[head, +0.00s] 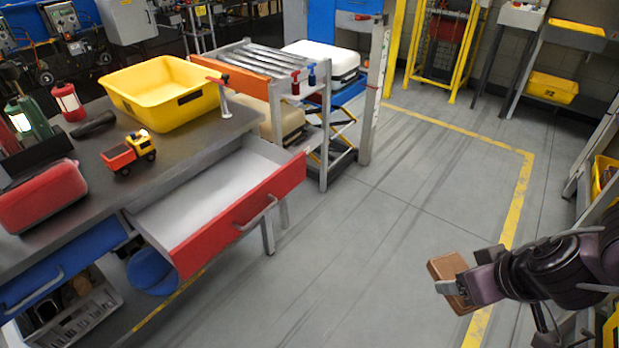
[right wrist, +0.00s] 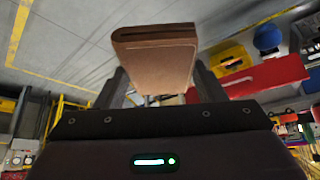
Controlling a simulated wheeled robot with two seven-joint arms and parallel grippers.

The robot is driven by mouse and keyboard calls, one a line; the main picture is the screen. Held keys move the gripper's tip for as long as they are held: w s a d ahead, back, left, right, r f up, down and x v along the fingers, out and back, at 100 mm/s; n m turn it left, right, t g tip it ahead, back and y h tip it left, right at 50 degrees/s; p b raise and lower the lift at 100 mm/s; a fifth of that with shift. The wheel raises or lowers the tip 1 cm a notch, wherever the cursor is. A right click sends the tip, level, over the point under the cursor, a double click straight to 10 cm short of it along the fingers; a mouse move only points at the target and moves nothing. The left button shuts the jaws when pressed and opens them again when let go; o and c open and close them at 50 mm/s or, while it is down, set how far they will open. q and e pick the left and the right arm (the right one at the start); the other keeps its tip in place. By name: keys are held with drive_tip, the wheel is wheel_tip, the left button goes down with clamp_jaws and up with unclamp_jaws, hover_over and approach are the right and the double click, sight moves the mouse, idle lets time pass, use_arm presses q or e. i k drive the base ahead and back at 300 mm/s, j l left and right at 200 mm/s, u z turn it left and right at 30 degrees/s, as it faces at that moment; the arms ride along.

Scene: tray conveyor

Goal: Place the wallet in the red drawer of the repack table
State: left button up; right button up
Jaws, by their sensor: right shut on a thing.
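The brown wallet (head: 447,270) is held in my right gripper (head: 470,281) at the lower right of the head view, above the open floor. In the right wrist view the wallet (right wrist: 155,58) stands out between the two fingers of my right gripper (right wrist: 155,85), which is shut on it. The red drawer (head: 245,222) of the repack table (head: 190,143) is pulled open at the left of the head view, and its pale inside looks empty. The gripper and wallet are well to the right of the drawer, apart from it. My left gripper is not in view.
A blue drawer (head: 62,272) is below. A roller conveyor (head: 262,62) stands behind. The floor (head: 370,230) between drawer and gripper is clear.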

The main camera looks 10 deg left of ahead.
sight(204, 197)
drive_tip(key=j+u, duration=0.15)
drive_tip(key=u, duration=0.3)
drive_tip(key=i+j+u, duration=0.1)
drive_tip(key=u, duration=0.35)
drive_tip(key=i+j+u, duration=0.1)
drive_tip(key=u, duration=0.35)
drive_tip(key=i+j, duration=0.25)
drive_tip(key=i, duration=0.25)
drive_tip(key=i+j, duration=0.2)
drive_tip(key=i, duration=0.25)
